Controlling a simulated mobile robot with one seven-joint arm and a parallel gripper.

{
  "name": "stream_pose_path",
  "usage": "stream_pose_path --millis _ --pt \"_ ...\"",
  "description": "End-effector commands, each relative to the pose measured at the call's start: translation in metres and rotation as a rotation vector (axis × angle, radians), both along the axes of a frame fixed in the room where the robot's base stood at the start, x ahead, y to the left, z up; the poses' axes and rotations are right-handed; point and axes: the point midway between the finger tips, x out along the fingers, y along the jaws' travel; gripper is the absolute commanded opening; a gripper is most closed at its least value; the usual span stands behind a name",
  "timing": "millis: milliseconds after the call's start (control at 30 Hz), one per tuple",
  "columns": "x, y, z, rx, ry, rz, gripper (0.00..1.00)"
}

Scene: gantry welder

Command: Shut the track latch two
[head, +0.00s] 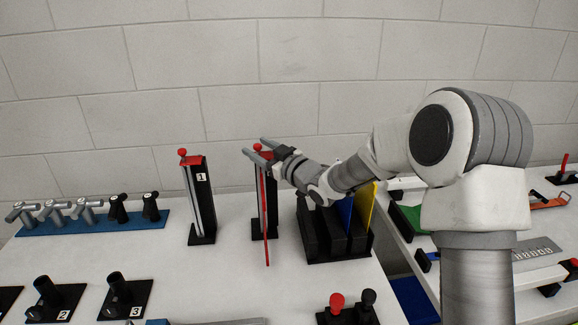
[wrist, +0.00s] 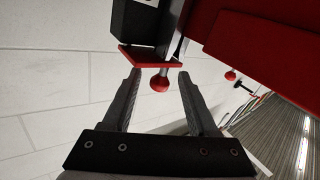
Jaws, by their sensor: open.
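Track latch two (head: 270,205) is a tall black upright post on the white table, right of a similar post marked 1. A red plate (wrist: 150,58) with a round red knob (wrist: 159,83) sits at its top end. A long thin red strip (head: 266,225) runs down its front; a broad red surface (wrist: 255,40) fills the upper right of the wrist view. My gripper (head: 257,147) is at the top of the post. In the wrist view, its open fingers (wrist: 159,75) stand either side of the knob, with gaps visible. Its number label is hidden in the head view.
Post 1 (head: 200,205), with a red knob, stands close on the left. A black rack (head: 335,245) with blue and yellow panels is close on the right. A blue base (head: 95,226) with several handles lies far left. A brick wall is behind.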

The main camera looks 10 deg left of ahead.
Motion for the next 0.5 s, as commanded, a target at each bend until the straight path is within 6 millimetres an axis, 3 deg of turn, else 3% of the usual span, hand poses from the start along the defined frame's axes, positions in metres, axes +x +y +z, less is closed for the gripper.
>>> stream_pose_path --millis 500 --pt "-0.073 -0.085 0.000 0.000 0.000 -0.003 0.59"
